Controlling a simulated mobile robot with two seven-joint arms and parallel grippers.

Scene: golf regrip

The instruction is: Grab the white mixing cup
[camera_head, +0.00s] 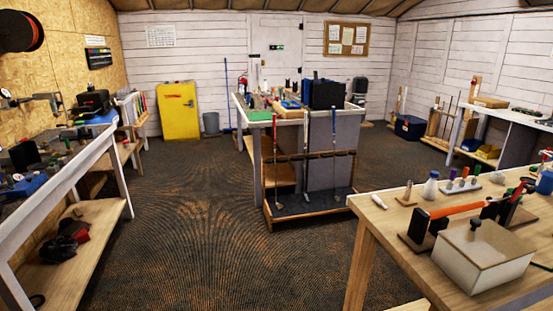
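I cannot pick out a white mixing cup for certain. On the wooden workbench (385,222) at the lower right stands a small white container (430,188) with a dark top. A small white object (379,201) lies near that bench's left corner; it is too small to name. A pale box (482,258) with a dark knob on its lid sits nearer on the same bench. Neither of my grippers is in view.
A central bench (266,116) has a rack (308,207) of golf clubs at its front. A long bench (65,180) runs along the left wall. A yellow cabinet (179,111) stands at the back. Dark carpet (200,240) lies clear between the benches.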

